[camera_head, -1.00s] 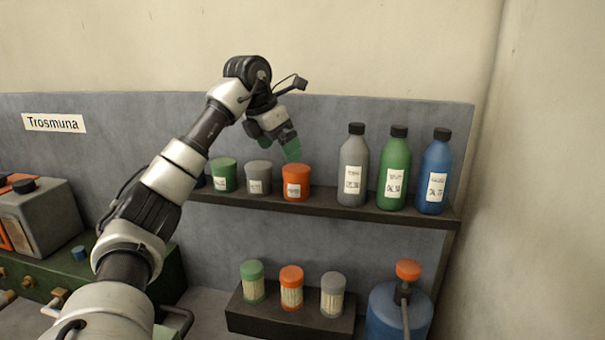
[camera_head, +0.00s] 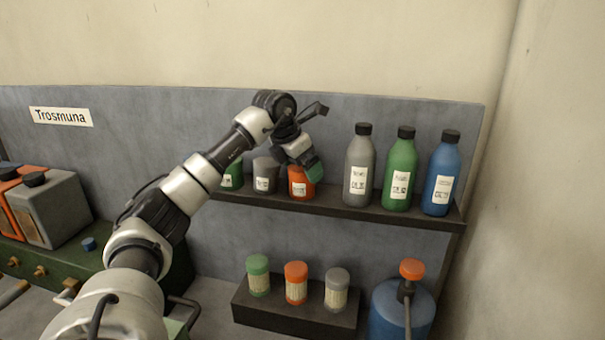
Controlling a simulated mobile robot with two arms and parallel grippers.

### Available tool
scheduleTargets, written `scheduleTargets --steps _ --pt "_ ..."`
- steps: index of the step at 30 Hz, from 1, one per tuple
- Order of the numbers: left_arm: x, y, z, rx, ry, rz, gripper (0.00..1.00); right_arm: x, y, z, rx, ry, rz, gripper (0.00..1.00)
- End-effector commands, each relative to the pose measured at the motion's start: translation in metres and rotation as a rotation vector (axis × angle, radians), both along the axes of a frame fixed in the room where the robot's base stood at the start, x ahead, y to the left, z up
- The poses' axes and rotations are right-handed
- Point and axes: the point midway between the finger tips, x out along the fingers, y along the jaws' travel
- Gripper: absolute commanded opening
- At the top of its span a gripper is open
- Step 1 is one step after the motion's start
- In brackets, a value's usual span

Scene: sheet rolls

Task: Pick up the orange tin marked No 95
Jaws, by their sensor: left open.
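The orange tin (camera_head: 298,187) stands upright on the dark upper shelf, with a small white label too small to read. A grey tin (camera_head: 265,177) stands to its left, and a green tin (camera_head: 233,178) is further left, partly behind my arm. I cannot tell whether the fingers touch the tin. My right gripper is not in view.
Grey (camera_head: 359,170), green (camera_head: 400,172) and blue (camera_head: 441,178) bottles stand right of the tin on the shelf (camera_head: 330,206). Below, a dark block (camera_head: 290,317) holds three capped jars, beside a blue sprayer (camera_head: 385,318). Grey (camera_head: 55,207) and orange canisters stand at left.

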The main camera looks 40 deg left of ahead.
Motion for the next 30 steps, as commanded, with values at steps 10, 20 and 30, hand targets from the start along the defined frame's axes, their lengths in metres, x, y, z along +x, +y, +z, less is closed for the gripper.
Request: scheduleTargets --steps 10,20,30 --pt "0.0034 -0.0032 -0.0305 -0.006 0.043 0.002 1.00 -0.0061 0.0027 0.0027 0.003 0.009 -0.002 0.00" --pt "0.0035 -0.0029 -0.0282 -0.005 0.039 0.001 0.54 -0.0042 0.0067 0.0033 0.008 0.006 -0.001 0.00" --pt "0.0038 -0.0028 -0.0258 -0.005 0.034 0.001 0.42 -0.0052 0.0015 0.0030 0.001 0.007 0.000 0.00"
